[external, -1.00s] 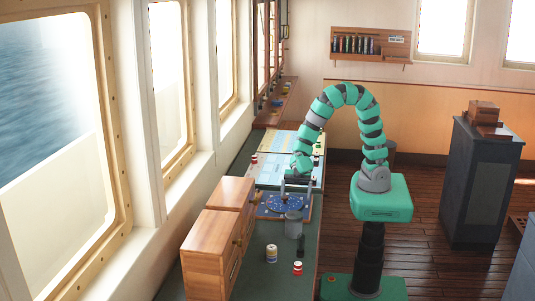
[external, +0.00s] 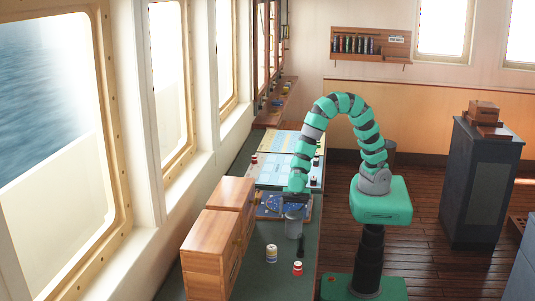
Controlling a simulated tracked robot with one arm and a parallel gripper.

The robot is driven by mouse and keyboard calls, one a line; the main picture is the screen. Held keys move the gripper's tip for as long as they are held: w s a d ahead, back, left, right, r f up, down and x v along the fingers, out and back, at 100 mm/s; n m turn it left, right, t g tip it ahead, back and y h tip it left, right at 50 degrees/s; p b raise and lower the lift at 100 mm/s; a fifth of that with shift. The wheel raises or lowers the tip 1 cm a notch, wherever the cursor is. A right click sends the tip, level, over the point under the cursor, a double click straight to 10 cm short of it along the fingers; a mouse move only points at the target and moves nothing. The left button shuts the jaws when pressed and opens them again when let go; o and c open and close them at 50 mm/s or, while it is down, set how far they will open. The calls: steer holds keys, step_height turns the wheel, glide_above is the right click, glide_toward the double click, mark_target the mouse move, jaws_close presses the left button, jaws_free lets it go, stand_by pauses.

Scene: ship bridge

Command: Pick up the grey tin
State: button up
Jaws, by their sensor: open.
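A wooden cabinet (external: 212,252) stands to the left on the counter (external: 250,285). A cream and blue tin (external: 271,253) and a red and white tin (external: 297,268) stand nearer the camera. A dark object (external: 301,246) lies just in front of the grey tin. Charts (external: 281,171) lie behind.

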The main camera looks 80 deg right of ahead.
mark_target(292, 231)
steer(key=shift+b+x, duration=0.55)
steer(key=shift+x, duration=2)
steer(key=shift+s, duration=0.1)
steer(key=c, duration=1.2)
steer(key=shift+r, duration=0.15)
